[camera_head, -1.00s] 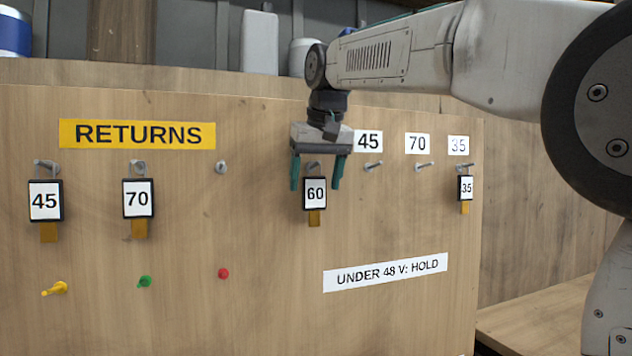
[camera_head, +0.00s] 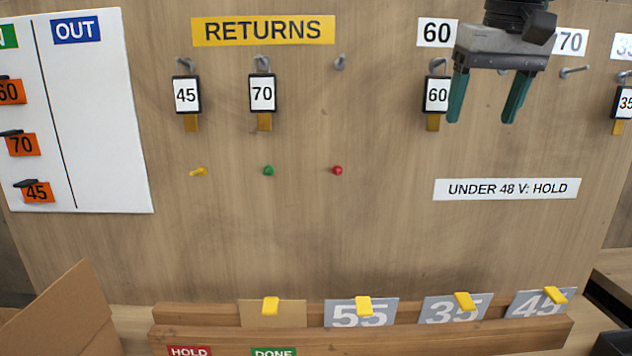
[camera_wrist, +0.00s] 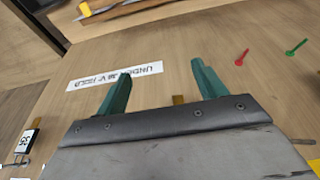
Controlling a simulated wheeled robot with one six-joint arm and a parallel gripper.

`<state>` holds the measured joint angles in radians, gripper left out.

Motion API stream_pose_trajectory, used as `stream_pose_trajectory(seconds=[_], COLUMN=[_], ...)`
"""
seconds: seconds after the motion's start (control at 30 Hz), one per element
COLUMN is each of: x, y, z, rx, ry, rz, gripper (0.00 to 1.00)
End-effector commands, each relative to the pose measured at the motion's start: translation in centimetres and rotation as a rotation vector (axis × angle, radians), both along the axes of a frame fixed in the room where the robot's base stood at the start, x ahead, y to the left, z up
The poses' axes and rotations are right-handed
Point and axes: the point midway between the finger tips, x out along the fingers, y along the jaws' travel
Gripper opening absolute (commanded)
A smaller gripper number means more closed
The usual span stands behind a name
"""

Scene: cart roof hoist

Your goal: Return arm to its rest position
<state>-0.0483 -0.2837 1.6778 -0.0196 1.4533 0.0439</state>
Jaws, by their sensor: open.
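My gripper (camera_head: 487,97) has two green fingers spread apart with nothing between them. In the head view it is in front of the board's upper right, just right of the hanging 60 tag (camera_head: 437,95) and partly over the label row. In the wrist view my gripper (camera_wrist: 160,85) is also open and empty. The wooden board (camera_head: 330,230) and the white "UNDER 48 V: HOLD" label (camera_wrist: 115,75) lie beyond its fingers. The 60 tag hangs on its hook below the 60 label (camera_head: 437,32).
Tags 45 (camera_head: 186,95) and 70 (camera_head: 262,93) hang under RETURNS (camera_head: 263,30); a 35 tag (camera_head: 624,102) hangs at the right edge. Pegs stick out below. A wooden rack (camera_head: 240,340) holds several cards. An open cardboard box (camera_head: 65,320) stands lower left.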

Motion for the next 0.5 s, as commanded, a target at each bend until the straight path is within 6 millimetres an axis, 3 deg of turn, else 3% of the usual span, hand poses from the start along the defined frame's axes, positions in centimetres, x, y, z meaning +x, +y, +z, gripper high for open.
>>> stream_pose_trajectory(seconds=[0.03,0.3,0.5], x=[-2.2,-13.1,-18.9], y=[-0.3,-1.2,-1.5], z=[-2.2,-15.7,-23.6], rx=[-0.001,0.001,0.002], ry=[0.018,0.111,0.159], rz=[-0.001,-0.004,-0.006], gripper=[0.7,0.7,0.7])
